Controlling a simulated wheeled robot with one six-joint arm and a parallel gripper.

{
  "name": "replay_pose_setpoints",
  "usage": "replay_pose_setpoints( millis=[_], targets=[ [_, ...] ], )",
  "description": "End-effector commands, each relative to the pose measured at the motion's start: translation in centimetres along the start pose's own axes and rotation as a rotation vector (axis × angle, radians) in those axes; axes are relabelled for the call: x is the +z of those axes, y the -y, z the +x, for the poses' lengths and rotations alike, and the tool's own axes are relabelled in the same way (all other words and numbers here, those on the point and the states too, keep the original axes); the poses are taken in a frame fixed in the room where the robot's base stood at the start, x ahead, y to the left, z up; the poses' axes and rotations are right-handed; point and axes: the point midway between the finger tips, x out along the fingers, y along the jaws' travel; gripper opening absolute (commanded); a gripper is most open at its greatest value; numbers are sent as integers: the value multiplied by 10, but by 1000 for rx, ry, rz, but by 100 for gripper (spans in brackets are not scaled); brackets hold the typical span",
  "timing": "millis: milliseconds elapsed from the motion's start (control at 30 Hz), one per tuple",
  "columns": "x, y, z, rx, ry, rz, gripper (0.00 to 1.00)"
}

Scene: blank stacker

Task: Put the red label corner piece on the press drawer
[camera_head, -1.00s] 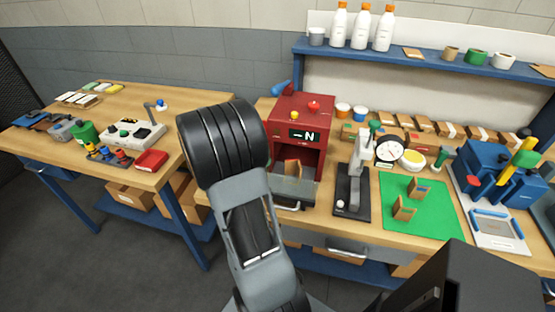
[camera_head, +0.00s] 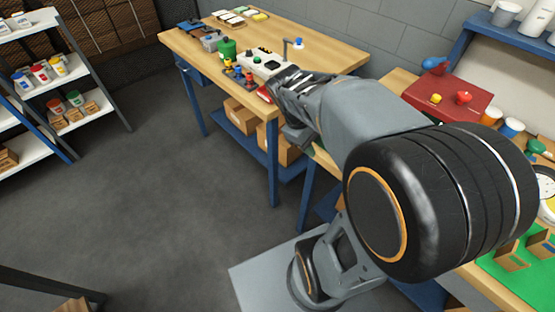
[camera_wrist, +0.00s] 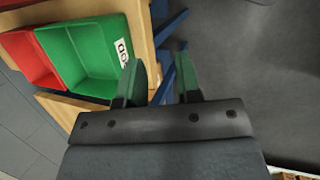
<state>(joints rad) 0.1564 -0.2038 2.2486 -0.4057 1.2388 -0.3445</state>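My gripper (camera_wrist: 160,66) is open, with nothing between its two green-padded fingers in the wrist view. My arm stretches to the upper left in the head view, where its end is beside the wooden side table. The red press (camera_head: 455,100) is partly in view at the right; my arm hides its front and drawer. Two brown corner pieces stand on the green mat (camera_head: 512,282) at the lower right: a nearer one (camera_head: 511,258) and a farther one (camera_head: 540,238). I cannot make out a red label on either.
A green bin (camera_wrist: 92,60) with a white label and a red bin (camera_wrist: 28,58) are left of my fingers in the wrist view. The side table (camera_head: 330,56) holds several small items. White shelves (camera_head: 40,88) stand at the far left. The grey floor (camera_head: 150,190) between is clear.

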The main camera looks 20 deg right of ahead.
Motion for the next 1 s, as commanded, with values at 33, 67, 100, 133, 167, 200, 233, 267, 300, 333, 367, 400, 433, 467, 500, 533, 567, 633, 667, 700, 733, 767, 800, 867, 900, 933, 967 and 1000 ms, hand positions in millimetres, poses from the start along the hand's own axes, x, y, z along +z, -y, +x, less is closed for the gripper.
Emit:
replay_pose_setpoints(
  millis=[33, 67, 100, 133, 167, 200, 233, 267, 300, 333, 367, 400, 433, 467, 500, 533, 567, 633, 667, 700, 733, 767, 800, 867, 900, 933, 967, 1000],
  targets=[
    [-4, 22, -7, -29, -111, 61, 32],
    [-7, 34, -10, -51, -170, 99, 32],
    [-10, 48, -14, -85, -242, 149, 32],
    [-12, 57, -17, -109, -290, 184, 32],
    [-14, 66, -20, -134, -333, 216, 32],
    [-16, 76, -23, -166, -383, 255, 32],
    [-17, 82, -26, -188, -415, 281, 32],
    [-18, 87, -28, -207, -443, 304, 32],
    [-18, 93, -30, -231, -471, 329, 32],
    [-19, 96, -31, -245, -490, 345, 32],
    [-19, 99, -32, -257, -503, 358, 32],
    [-20, 102, -34, -269, -517, 371, 32],
    [-20, 103, -34, -275, -524, 377, 32],
    [-20, 104, -34, -280, -528, 382, 32],
    [-20, 105, -35, -284, -531, 386, 32],
    [-20, 105, -35, -285, -532, 387, 32],
    [-20, 105, -35, -285, -532, 388, 32],
    [-20, 105, -35, -284, -531, 387, 32],
    [-20, 105, -35, -284, -531, 387, 32],
    [-20, 105, -35, -284, -530, 386, 32],
    [-20, 104, -35, -283, -530, 386, 32],
    [-20, 104, -37, -283, -531, 386, 32],
    [-19, 103, -40, -282, -532, 386, 32],
    [-16, 100, -48, -280, -537, 386, 32],
    [-15, 98, -53, -279, -540, 387, 32],
    [-14, 98, -56, -278, -542, 387, 32],
    [-14, 98, -56, -278, -543, 387, 32],
    [-15, 98, -54, -277, -543, 387, 32]
  ],
)
